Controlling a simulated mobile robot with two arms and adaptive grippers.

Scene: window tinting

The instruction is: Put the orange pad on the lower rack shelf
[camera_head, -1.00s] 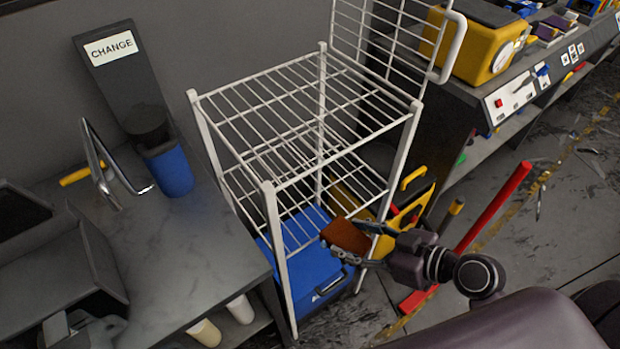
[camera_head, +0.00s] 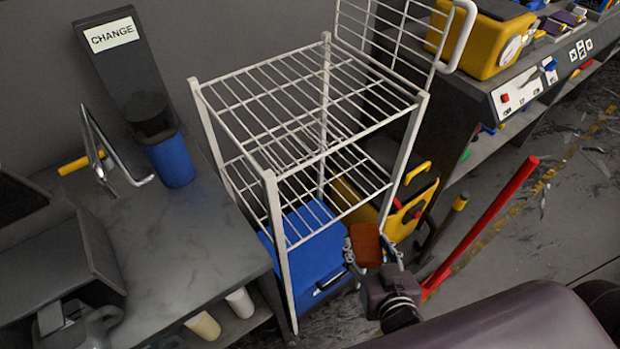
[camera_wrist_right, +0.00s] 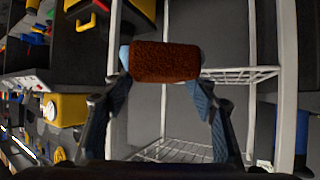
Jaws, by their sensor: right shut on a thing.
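The orange pad (camera_head: 366,245) is a rust-orange block held in my right gripper (camera_head: 375,256). In the right wrist view the pad (camera_wrist_right: 165,62) spans between the two fingers of the gripper (camera_wrist_right: 163,75). The white wire rack (camera_head: 275,190) has an upper shelf (camera_head: 300,100) and a lower shelf (camera_head: 300,190). The pad is in front of the rack's right side, by the near right post, and shows no contact with the lower shelf. In the right wrist view the rack shows behind the pad. My left gripper is not in view.
A blue box (camera_head: 315,255) stands under the rack. A yellow case (camera_head: 405,215) is on the floor at its right, with a red bar (camera_head: 490,220) farther right. A grey counter (camera_head: 190,245) with a blue cup (camera_head: 170,160) is at left. A workbench (camera_head: 485,100) is at right.

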